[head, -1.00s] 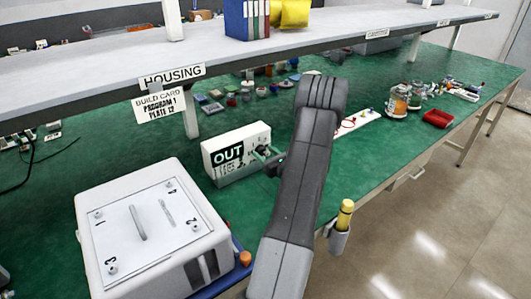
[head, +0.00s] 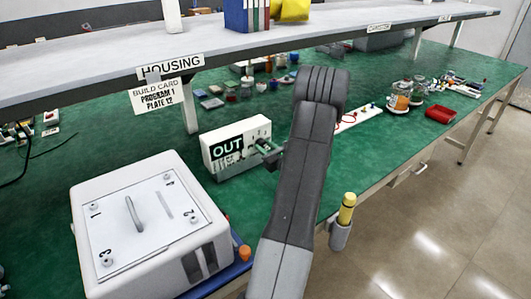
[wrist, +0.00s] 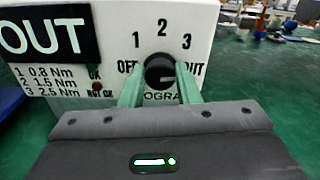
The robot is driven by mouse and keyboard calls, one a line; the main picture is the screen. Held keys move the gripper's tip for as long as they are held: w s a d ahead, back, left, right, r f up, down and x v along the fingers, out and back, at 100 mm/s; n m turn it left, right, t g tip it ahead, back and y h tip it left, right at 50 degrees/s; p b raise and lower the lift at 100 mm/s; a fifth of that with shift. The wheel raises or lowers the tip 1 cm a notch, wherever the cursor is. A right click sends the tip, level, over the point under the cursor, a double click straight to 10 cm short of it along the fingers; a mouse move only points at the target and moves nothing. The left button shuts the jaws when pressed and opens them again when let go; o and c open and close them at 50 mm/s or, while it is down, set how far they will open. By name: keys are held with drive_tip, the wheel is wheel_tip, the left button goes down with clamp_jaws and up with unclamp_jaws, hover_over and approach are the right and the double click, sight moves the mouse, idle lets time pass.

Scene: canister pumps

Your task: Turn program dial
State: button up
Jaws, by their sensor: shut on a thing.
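The program dial (wrist: 160,72) is a round black knob on the face of a white OUT box (head: 222,160). Around it in the wrist view are the marks OFF, 1, 2, 3 and OUT. My gripper (wrist: 160,80) is shut on the dial, with one green finger on each side of it. In the head view my gripper (head: 268,152) reaches the box's right side, partly hidden by my arm. A light line shows on the dial face, but I cannot tell surely which mark it points at. A build card (head: 157,97) under the shelf reads PROGRAM 1, PLATE 12.
A white housing (head: 150,225) with a handled, numbered plate stands at front left. A yellow-topped tool (head: 346,209) sits in a holder at the table edge. The shelf (head: 90,75) runs above the green bench.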

drive_tip(key=n+b, duration=1.1)
drive_tip(key=b, duration=0.1)
drive_tip(key=n+b, duration=1.1)
drive_tip(key=b, duration=0.2)
drive_tip(key=f+n+b, duration=0.1)
drive_tip(key=n+b, duration=1.1)
drive_tip(key=b, duration=0.1)
drive_tip(key=shift+n, duration=0.4)
drive_tip(key=o, duration=1)
drive_tip(key=shift+c, duration=0.2)
